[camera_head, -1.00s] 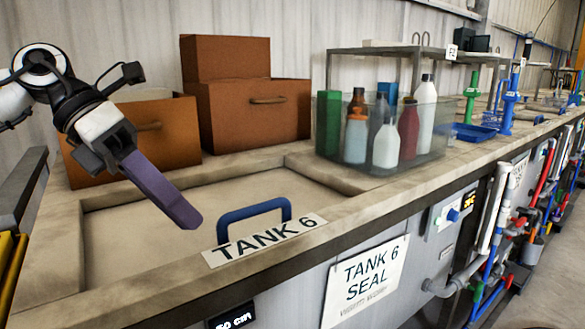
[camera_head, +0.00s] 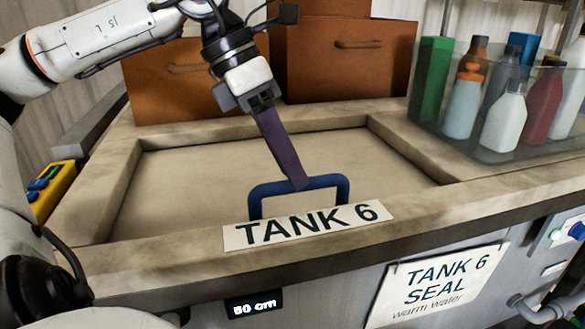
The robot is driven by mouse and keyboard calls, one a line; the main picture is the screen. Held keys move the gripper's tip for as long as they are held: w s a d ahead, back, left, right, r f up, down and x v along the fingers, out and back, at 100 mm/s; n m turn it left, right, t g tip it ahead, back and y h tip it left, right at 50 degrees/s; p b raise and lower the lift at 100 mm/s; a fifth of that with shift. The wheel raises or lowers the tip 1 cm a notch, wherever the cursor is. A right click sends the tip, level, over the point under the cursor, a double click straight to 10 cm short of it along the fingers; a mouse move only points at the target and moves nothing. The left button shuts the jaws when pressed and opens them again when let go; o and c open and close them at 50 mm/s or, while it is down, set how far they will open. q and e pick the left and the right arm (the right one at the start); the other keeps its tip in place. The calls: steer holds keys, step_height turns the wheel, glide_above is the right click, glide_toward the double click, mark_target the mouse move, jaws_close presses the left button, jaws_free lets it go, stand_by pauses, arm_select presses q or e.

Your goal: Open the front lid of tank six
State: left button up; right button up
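The lid of tank six (camera_head: 200,185) is a flat beige panel lying level inside the tank's raised rim. A blue handle (camera_head: 262,189) stands at its front edge, just behind the white TANK 6 label (camera_head: 306,224). My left gripper (camera_head: 297,184) reaches down from above, and its purple fingertips overlap the top bar of the handle. The fingers appear as one narrow strip, so I cannot tell whether they are closed on the bar. Part of the bar is hidden behind them. My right gripper is not in view.
Brown boxes (camera_head: 345,70) stand behind the tank. A clear bin of bottles (camera_head: 480,145) sits on the rim at the right. A yellow control box (camera_head: 50,190) is at the left. A TANK 6 SEAL sign (camera_head: 437,285) hangs on the front.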

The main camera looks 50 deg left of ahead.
arm_select(q)
steer(key=shift+w+d+f, duration=0.2)
steer(key=shift+d+f, duration=0.05)
steer(key=shift+f, duration=0.35)
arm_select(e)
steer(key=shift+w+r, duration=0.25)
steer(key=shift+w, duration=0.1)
arm_select(q)
jaws_close()
steer(key=shift+w, duration=0.1)
